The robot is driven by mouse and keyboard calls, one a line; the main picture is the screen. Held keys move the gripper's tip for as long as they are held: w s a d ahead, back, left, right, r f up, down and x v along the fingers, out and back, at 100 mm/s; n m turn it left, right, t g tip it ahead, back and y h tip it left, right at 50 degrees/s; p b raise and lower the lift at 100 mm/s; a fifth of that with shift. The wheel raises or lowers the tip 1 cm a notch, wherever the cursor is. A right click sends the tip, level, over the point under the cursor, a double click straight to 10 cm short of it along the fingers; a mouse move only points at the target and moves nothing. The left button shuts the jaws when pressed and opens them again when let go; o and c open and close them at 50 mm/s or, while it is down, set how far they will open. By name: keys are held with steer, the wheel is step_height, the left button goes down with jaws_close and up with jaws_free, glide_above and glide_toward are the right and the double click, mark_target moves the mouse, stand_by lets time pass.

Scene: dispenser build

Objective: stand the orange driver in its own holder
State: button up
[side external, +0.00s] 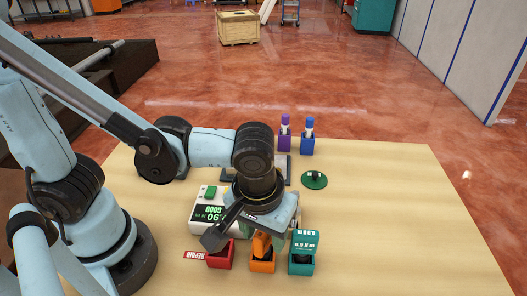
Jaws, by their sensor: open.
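The orange driver (262,243) shows as an orange block-like handle. It stands in or just above the orange holder (262,265) near the front of the table, leaning slightly; its lower end is hidden. My gripper (272,232) is directly over it, pointing down, and is open. The hand hides much of the fingers and the top of the driver, so I cannot tell whether a finger touches it.
A red holder (220,262) with a "REPAIR" tag stands left, a teal holder (301,266) with a teal labelled piece right. A display box (207,213) is behind. Purple (284,143) and blue holders (307,146) and a green disc (314,180) stand farther back. The table's right side is clear.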

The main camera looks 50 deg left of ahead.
steer(key=r, duration=0.3)
steer(key=s+r, duration=0.1)
steer(key=r, duration=0.6)
steer(key=shift+s+d+r, duration=0.15)
steer(key=shift+d+r, duration=0.1)
steer(key=shift+r, duration=0.1)
steer(key=shift+a+r, duration=0.1)
steer(key=w+a+f+m+t, duration=0.1)
steer(key=w+a+m+t, duration=0.1)
steer(key=a, duration=0.6)
steer(key=w+a+f+m+t, duration=0.2)
steer(key=w+a+t, duration=0.2)
steer(key=a, duration=0.5)
steer(key=shift+w+a+f+h, duration=0.2)
steer(key=shift+w+a+h, duration=0.1)
steer(key=shift+w, duration=0.65)
